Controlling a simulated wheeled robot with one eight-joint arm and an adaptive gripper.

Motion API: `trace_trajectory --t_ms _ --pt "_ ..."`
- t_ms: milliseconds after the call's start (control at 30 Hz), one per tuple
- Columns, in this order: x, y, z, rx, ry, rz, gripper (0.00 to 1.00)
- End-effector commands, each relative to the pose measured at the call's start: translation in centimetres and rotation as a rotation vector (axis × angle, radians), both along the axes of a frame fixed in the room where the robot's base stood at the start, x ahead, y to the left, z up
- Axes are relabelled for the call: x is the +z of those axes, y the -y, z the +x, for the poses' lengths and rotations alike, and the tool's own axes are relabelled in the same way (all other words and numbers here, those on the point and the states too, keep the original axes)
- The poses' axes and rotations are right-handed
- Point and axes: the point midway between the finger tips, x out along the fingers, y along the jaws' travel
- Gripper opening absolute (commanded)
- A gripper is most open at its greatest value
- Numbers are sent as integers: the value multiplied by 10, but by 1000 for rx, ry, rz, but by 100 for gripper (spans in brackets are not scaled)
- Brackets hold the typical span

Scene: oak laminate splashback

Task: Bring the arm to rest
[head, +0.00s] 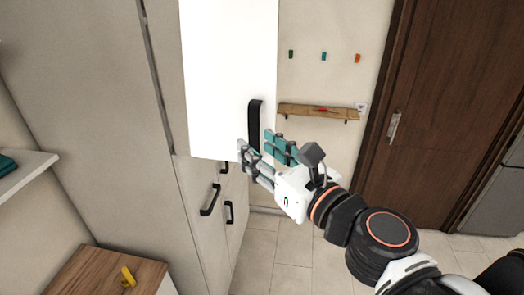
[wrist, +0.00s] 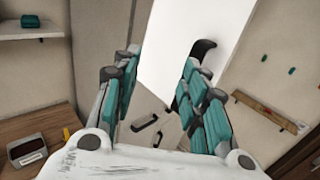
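My arm reaches in from the lower right in the head view. My gripper (head: 257,142) is open, its teal-padded fingers spread apart with nothing seen between them. In the head view it overlaps the black handle (head: 255,125) of a white cabinet door (head: 225,70), which stands swung out. In the wrist view the fingers (wrist: 155,85) are wide apart, and the handle (wrist: 203,50) shows beyond the right finger. The handle is not between the fingers there. Whether a finger touches the door or handle cannot be told.
Tall cabinets (head: 100,120) stand at left, with lower doors bearing black handles (head: 210,200). A wooden counter (head: 95,275) with a yellow item (head: 128,276) is at lower left. A wall shelf (head: 320,112) and a brown door (head: 440,110) are at right. The tiled floor (head: 290,255) looks clear.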

Motion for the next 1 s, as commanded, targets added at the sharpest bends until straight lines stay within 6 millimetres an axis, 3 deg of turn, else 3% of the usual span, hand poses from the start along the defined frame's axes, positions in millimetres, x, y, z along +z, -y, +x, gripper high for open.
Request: trace_trajectory --t_ms 233,367,467,733,1000 --pt "-1 0 0 1 3 -5 40" --pt "-18 1 -1 11 51 -102 40" --pt "-49 3 -4 35 139 -285 40" --pt "-164 25 -15 186 433 -987 40" --pt "-284 78 -29 465 651 -1660 40"
